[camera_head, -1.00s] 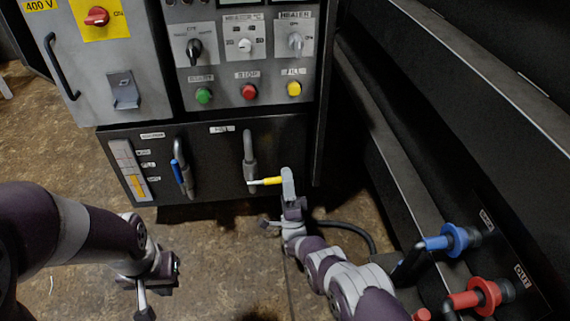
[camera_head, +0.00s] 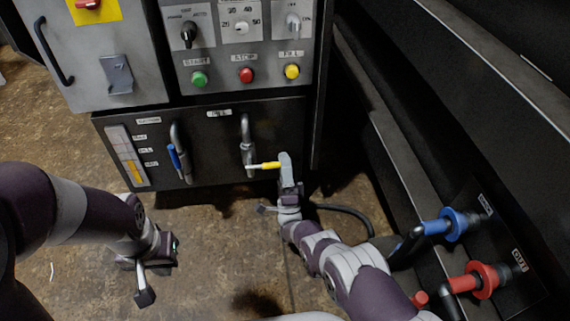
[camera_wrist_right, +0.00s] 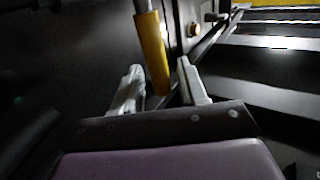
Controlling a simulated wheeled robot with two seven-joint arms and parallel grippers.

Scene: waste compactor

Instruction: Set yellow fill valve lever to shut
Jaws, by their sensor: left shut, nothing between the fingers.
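The yellow fill valve lever (camera_head: 270,165) sticks out to the right, roughly level, across the upright grey pipe (camera_head: 246,135) on the lower black panel. In the right wrist view the yellow handle (camera_wrist_right: 151,52) hangs between two separated pale fingers. My right gripper (camera_head: 286,165) is at the lever's outer end in the head view. It is open around the handle; I cannot tell whether either finger touches it. My left gripper (camera_head: 146,283) is shut and empty, low over the floor at left, well away from the lever.
A blue-handled lever (camera_head: 174,157) sits on the pipe to the left, beside a level gauge (camera_head: 127,157). Buttons and knobs are above. Blue (camera_head: 455,223) and red (camera_head: 482,281) hose couplings stand at right. A black hose (camera_head: 345,210) curves behind my right arm.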

